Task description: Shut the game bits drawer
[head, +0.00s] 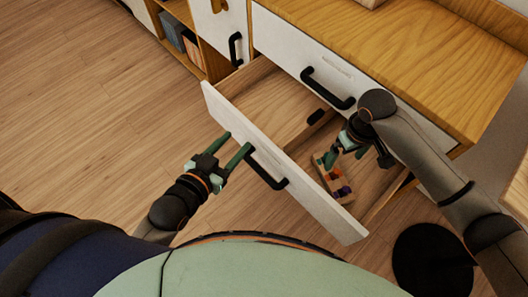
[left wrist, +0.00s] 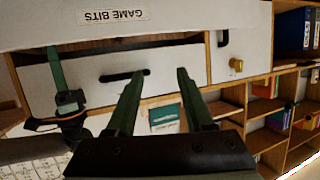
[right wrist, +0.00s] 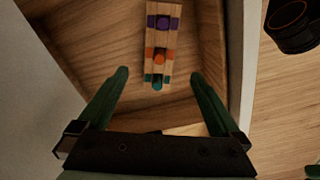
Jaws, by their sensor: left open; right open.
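The game bits drawer (head: 221,105) stands well open below a closed white drawer. Its white front carries a black handle (head: 267,172). In the left wrist view its label reads GAME BITS (left wrist: 112,16), upside down. My left gripper (head: 236,143) is open and empty, just outside the drawer front, left of the handle. I cannot tell whether it touches the front. My right gripper (head: 345,158) is open over the drawer's inside, behind the front. A wooden block with purple, orange and green pegs (right wrist: 161,40) lies in the drawer, ahead of its fingers; nothing is between them.
The closed upper drawer (head: 300,45) has its own black handle (head: 327,90). A wooden cabinet top (head: 420,60) lies above it. Shelves with books (head: 185,43) stand at the upper left. The wooden floor (head: 90,110) to the left is clear.

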